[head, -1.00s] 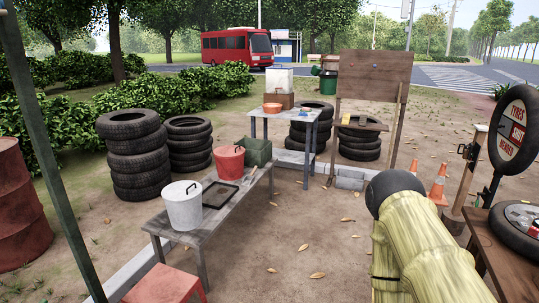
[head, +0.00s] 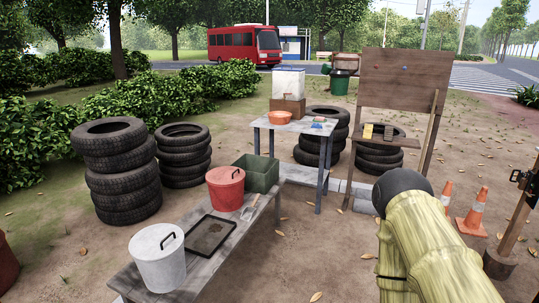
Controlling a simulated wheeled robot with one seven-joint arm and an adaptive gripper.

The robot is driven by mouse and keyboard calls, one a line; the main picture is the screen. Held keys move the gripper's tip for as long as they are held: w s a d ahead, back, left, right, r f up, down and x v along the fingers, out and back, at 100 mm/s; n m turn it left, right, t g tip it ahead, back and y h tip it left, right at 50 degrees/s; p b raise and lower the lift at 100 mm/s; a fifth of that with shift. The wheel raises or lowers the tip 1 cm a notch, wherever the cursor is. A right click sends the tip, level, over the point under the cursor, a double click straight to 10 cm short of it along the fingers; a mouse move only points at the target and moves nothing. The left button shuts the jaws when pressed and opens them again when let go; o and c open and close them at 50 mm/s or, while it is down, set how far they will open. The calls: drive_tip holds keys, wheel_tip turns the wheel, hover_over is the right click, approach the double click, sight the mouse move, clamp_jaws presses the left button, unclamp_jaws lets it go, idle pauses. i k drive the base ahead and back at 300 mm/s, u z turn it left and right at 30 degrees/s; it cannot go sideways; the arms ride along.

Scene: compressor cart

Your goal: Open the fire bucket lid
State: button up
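A white lidded bucket (head: 160,262) with a dark handle stands on the near end of the same bench. No label marks either one as the fire bucket. My arm, in a yellowish cover, reaches in at the lower right, apart from both buckets. My gripper does not show in this view.
A black tray (head: 187,243), a small trowel-like tool (head: 250,206) and a green crate (head: 263,178) share the bench. Tyre stacks (head: 119,172) stand to the left. A smaller table (head: 261,122) and a wooden board (head: 403,82) stand behind. Traffic cones (head: 472,212) stand right. Bare ground lies right of the bench.

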sight(223, 176)
drive_tip(key=i, duration=3.1)
drive_tip(key=u, duration=2.45)
drive_tip(key=i, duration=0.3)
drive_tip(key=z, duration=1.4)
